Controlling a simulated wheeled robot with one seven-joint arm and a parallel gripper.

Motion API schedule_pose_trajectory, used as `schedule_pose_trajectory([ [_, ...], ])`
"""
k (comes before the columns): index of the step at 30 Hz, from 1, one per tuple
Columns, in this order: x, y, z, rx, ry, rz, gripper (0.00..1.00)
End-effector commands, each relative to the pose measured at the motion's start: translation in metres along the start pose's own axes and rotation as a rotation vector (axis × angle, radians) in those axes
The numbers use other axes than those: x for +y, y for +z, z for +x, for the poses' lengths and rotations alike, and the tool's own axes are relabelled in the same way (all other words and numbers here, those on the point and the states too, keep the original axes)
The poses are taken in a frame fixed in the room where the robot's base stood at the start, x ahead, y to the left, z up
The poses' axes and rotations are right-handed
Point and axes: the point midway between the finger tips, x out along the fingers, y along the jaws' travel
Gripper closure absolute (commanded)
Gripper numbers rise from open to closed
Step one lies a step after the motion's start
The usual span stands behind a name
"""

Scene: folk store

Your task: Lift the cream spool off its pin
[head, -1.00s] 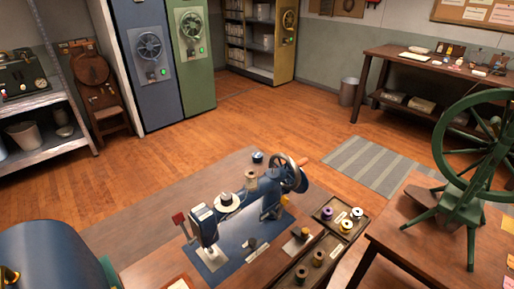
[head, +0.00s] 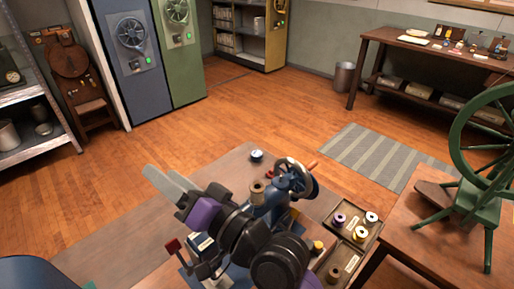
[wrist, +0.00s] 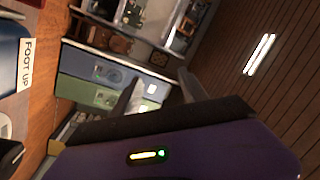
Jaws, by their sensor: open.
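A tan-cream spool (head: 257,192) stands upright on top of the blue sewing machine, left of its handwheel (head: 295,178). Its pin is not visible. My gripper (head: 162,177) is open and empty, left of the spool and apart from it, with its pale fingers pointing to the upper left. My arm covers much of the machine (head: 200,243). In the wrist view my open gripper (wrist: 160,88) points out over the room, and the spool cannot be made out there.
A tray (head: 375,238) with several spools lies right of the machine. A small dark round item (head: 257,156) sits at the table's far edge. A green spinning wheel (head: 475,200) stands on the right-hand table. The wrist view shows a "FOOT UP" label (wrist: 27,65).

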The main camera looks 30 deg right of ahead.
Motion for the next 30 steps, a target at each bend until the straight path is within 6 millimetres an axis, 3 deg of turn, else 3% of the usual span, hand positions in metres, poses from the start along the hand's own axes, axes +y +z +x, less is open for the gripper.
schedule_pose_trajectory([
  [1,-0.011,-0.002,0.016,-0.051,-0.036,0.005,0.49],
  [6,-0.043,0.007,0.050,-0.262,-0.104,0.031,0.49],
  [14,-0.059,0.025,0.065,-0.619,-0.067,-0.010,0.49],
  [18,-0.050,0.029,0.057,-0.808,0.031,-0.058,0.49],
  [23,-0.024,0.019,0.036,-0.996,0.212,-0.120,0.49],
  [30,0.024,-0.032,-0.016,-1.202,0.599,-0.203,0.49],
])
